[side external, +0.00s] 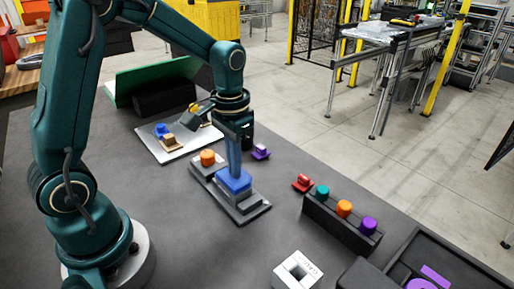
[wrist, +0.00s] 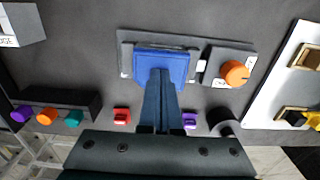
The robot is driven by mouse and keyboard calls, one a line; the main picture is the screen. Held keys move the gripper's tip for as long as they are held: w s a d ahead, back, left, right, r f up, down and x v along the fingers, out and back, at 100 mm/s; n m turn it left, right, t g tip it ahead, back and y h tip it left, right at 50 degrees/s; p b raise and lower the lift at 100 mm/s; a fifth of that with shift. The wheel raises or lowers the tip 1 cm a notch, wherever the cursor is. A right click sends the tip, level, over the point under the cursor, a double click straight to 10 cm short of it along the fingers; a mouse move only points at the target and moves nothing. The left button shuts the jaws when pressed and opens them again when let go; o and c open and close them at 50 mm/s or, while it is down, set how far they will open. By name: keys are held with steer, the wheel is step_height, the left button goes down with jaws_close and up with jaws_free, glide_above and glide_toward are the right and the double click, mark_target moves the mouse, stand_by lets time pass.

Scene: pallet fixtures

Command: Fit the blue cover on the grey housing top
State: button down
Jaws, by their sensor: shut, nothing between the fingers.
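My gripper (side external: 234,170) points straight down at the cover. Its long fingers are shut together with nothing between them, and the tips are over or against the cover's middle. In the wrist view my gripper (wrist: 160,74) hides part of the cover.
An orange knob (side external: 207,157) stands on a grey block beside the housing. A red piece (side external: 302,183) and a purple piece (side external: 261,152) lie nearby. A dark rack (side external: 340,223) holds teal, orange and purple caps. A white tray (side external: 172,152) holds small parts.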

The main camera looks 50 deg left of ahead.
stand_by(0.4)
steer(key=shift+r, duration=3.5)
steer(key=s+d+r+t, duration=0.3)
steer(key=s+r, duration=0.2)
steer(key=s, duration=0.1)
steer(key=s+d+f+t, duration=0.1)
steer(key=s+f+t, duration=0.1)
steer(key=s, duration=0.3)
steer(key=shift+f+t, duration=0.3)
steer(key=shift+f, duration=0.15)
steer(key=shift+s, duration=0.1)
